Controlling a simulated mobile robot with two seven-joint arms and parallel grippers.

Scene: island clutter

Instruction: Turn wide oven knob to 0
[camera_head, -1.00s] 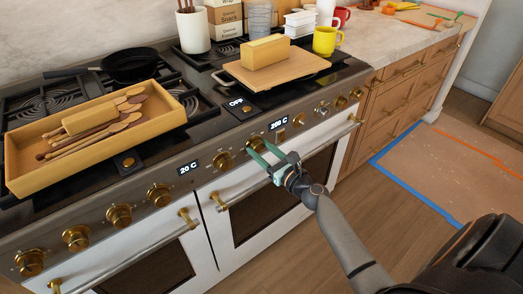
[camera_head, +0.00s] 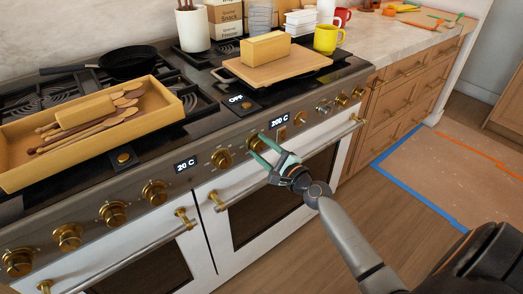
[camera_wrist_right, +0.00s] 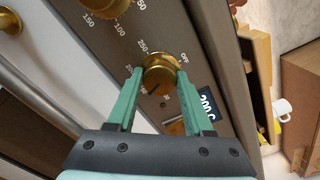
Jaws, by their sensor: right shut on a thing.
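A round gold oven knob (camera_head: 254,143) sits on the stove's front panel, left of a display (camera_head: 280,120) reading 200 C. My right gripper (camera_head: 259,146) has its green fingers on either side of this knob. In the right wrist view the knob (camera_wrist_right: 161,71) sits between the fingertips, and the gripper (camera_wrist_right: 161,76) is shut on it. Dial marks around it include OFF and 250; a dark mark on the knob's face points toward the picture's bottom. The display (camera_wrist_right: 208,106) is beside it. My left gripper is not in view.
An oven door handle (camera_head: 240,192) runs below the panel. A wooden box of utensils (camera_head: 165,127) and a board (camera_head: 275,68) with a block sit on the stove top.

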